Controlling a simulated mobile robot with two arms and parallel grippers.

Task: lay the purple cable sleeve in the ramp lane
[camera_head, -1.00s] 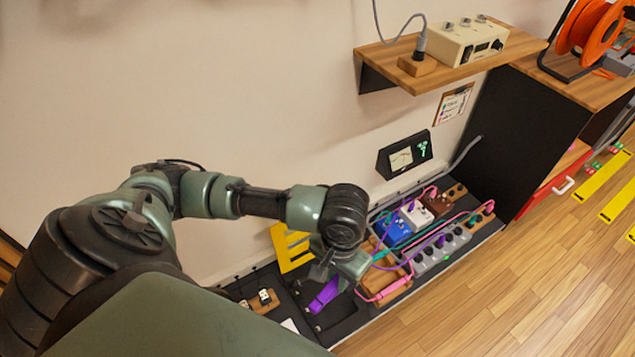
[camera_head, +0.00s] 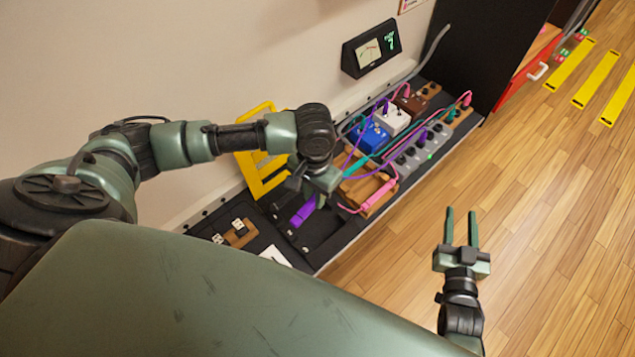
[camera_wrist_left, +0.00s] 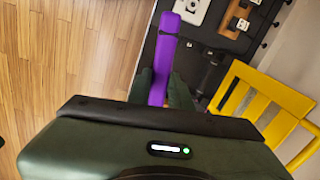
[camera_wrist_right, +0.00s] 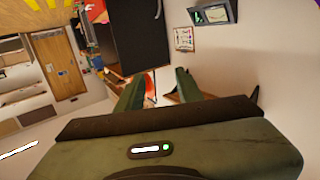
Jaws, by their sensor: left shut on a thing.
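The purple cable sleeve (camera_head: 303,214) is by the near end of the black board in the head view. My left gripper (camera_wrist_left: 161,90) is shut on it: in the left wrist view the purple sleeve (camera_wrist_left: 167,50) runs between the two fingers. Whether it touches the board is unclear. A yellow slotted piece (camera_head: 262,172) leans at the wall behind my left gripper, and also shows in the left wrist view (camera_wrist_left: 262,105). I cannot tell which part is the ramp lane. My right gripper (camera_head: 461,214) is open and empty above the wood floor.
The black board (camera_head: 330,242) holds several pedals, a grey power strip (camera_head: 418,152), wooden blocks, and pink, teal and purple cables. A meter (camera_head: 371,48) stands by the wall. Yellow strips (camera_head: 570,63) lie on the floor at the right. The middle floor is clear.

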